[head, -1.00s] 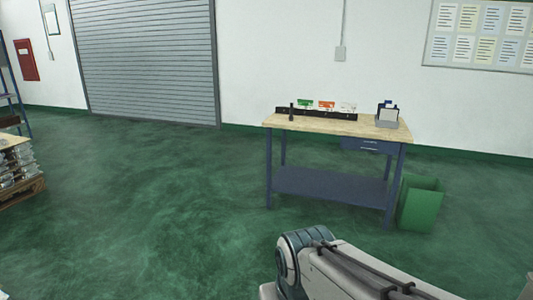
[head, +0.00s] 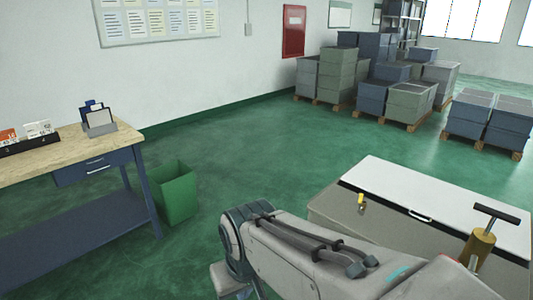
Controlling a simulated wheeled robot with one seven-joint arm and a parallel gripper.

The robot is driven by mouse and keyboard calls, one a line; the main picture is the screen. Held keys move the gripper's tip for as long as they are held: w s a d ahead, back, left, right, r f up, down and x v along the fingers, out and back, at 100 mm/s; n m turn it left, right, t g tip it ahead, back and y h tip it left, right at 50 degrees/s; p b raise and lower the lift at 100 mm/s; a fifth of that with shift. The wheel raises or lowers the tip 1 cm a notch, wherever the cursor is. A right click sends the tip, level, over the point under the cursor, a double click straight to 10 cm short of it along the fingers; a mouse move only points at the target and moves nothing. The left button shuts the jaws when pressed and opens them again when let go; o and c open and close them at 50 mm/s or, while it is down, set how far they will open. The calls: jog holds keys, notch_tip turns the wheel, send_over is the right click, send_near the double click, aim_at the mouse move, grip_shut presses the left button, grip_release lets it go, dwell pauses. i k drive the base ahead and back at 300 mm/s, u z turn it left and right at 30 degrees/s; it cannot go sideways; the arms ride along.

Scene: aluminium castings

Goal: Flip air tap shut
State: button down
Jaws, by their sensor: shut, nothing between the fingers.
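I cannot make out for certain which thing is the air tap. A small yellow fitting (head: 361,203) shows on the near edge of a grey-beige chest (head: 335,222) at the right. It is too small to tell whether it is a tap or how it is set. A brass-coloured cylinder (head: 481,247) with a black T-shaped handle stands at the lower right, in front of the chest's white lid in the picture. My arm crosses the lower middle of the view. My gripper is out of view.
A workbench (head: 95,146) with a card holder (head: 99,122) stands at the left, with a green bin (head: 176,192) beside it. Stacked grey and blue crates (head: 378,72) stand on pallets at the back. The green floor between bin and crates is clear.

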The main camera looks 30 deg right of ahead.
aim_at(360, 203)
jog(key=z, duration=0.9)
jog(key=i, duration=1.85)
jog(key=z, duration=0.45)
